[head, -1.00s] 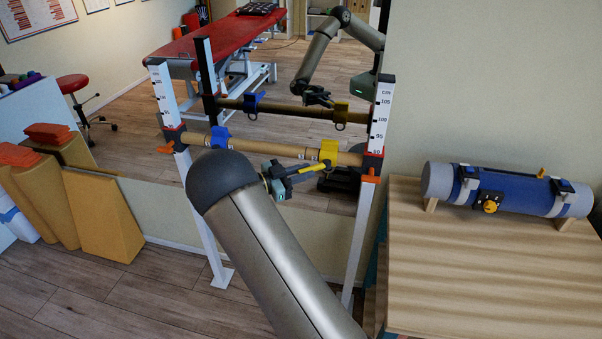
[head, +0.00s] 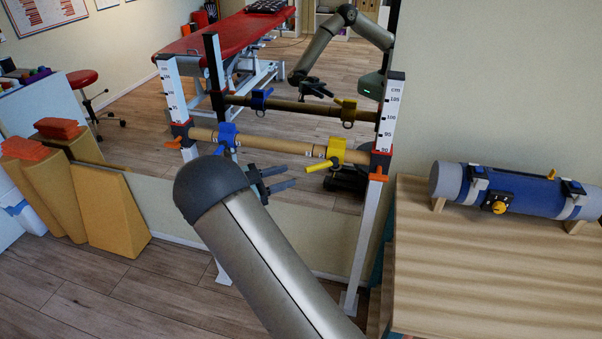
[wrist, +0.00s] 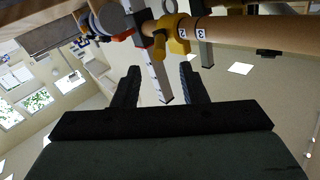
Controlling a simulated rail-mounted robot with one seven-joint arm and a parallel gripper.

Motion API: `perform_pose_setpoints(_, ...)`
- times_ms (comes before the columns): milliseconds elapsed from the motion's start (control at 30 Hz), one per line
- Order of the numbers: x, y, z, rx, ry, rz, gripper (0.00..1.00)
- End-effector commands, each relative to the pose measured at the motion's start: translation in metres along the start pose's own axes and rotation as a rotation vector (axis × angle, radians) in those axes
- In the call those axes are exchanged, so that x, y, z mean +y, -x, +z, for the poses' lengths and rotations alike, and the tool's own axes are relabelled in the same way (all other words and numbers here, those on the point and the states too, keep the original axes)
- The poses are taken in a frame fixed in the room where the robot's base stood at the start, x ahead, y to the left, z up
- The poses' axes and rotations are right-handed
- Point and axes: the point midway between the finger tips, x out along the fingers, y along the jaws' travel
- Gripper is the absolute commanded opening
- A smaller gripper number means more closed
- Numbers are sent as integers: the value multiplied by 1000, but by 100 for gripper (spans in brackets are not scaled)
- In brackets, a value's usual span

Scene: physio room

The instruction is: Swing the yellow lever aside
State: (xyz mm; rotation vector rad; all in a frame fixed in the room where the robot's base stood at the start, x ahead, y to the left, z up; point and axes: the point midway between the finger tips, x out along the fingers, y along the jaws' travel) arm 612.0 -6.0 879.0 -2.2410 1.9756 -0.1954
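The yellow lever (head: 320,165) sticks out to the left and slightly down from the yellow clamp (head: 338,150) near the right end of the wooden bar (head: 275,144). My gripper (head: 290,176) is left of and below the lever's tip, apart from it, with its fingers spread and nothing between them. In the wrist view, my gripper (wrist: 160,70) is open, and the yellow clamp (wrist: 176,36) is on the bar (wrist: 250,28) beyond the fingertips. The lever's exact outline is hard to tell there.
A blue clamp (head: 228,134) sits on the bar's left part. White scaled posts (head: 383,130) hold the bar. A mirror behind reflects the bar and my arm. A wooden table (head: 480,260) with a blue cylinder (head: 525,192) stands at right; yellow foam wedges (head: 110,212) stand at left.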

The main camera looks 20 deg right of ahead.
Motion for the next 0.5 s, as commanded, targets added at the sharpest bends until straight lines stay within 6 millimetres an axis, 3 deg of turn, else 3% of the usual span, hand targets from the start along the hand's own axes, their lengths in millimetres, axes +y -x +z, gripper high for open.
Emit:
perform_pose_setpoints(200,0,52,1,0,0,-2,39)
perform_pose_setpoints(500,0,86,0,1,0,1,39)
